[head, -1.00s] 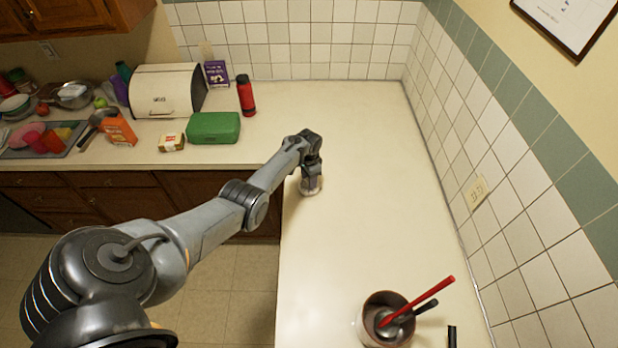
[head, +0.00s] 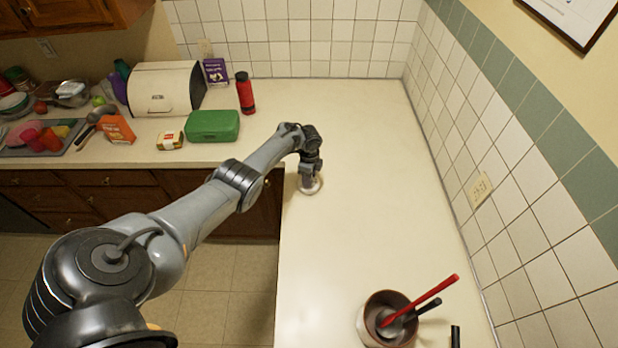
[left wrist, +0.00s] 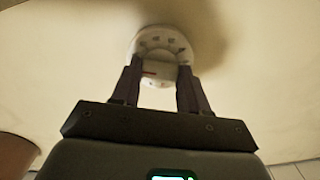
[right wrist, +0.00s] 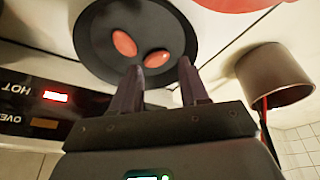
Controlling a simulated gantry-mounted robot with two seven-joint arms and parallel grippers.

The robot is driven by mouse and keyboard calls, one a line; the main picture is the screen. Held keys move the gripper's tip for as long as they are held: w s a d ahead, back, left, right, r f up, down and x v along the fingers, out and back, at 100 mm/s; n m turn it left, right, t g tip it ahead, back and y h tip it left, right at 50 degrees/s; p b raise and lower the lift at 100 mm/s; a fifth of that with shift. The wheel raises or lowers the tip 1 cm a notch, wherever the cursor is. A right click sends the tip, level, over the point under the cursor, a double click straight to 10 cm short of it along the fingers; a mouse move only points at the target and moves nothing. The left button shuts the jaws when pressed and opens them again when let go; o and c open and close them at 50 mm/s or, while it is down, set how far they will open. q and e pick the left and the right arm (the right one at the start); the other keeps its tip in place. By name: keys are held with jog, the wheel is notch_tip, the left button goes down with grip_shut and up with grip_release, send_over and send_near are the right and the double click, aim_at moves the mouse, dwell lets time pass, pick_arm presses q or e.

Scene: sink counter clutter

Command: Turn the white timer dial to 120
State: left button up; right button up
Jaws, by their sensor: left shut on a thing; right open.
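The white timer (head: 311,188) sits on the counter by its left edge, partly hidden by my left gripper in the head view. In the left wrist view the round white timer (left wrist: 172,40) lies just beyond the fingertips. My left gripper (left wrist: 158,73) is shut on the raised white dial (left wrist: 155,82), with one finger on each side. A small red mark shows near the left finger; no numbers can be read. My right gripper (right wrist: 159,78) is open and empty in the right wrist view, and out of the head view.
A pot (head: 367,325) with red and black utensils stands at the front of the counter. The counter around the timer is clear. A green box (head: 213,126) and red bottle (head: 245,95) stand behind. A dark pan (right wrist: 90,45) with red items is near my right gripper.

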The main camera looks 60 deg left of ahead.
pick_arm(q)
jog(key=shift+m, duration=0.8)
jog(key=shift+b, duration=0.3)
jog(key=o, duration=1.1)
jog(key=shift+c, duration=0.2)
jog(key=shift+r, duration=0.15)
jog(key=shift+r, duration=0.3)
notch_tip(320, 180, up, 10)
jog(key=p, duration=0.3)
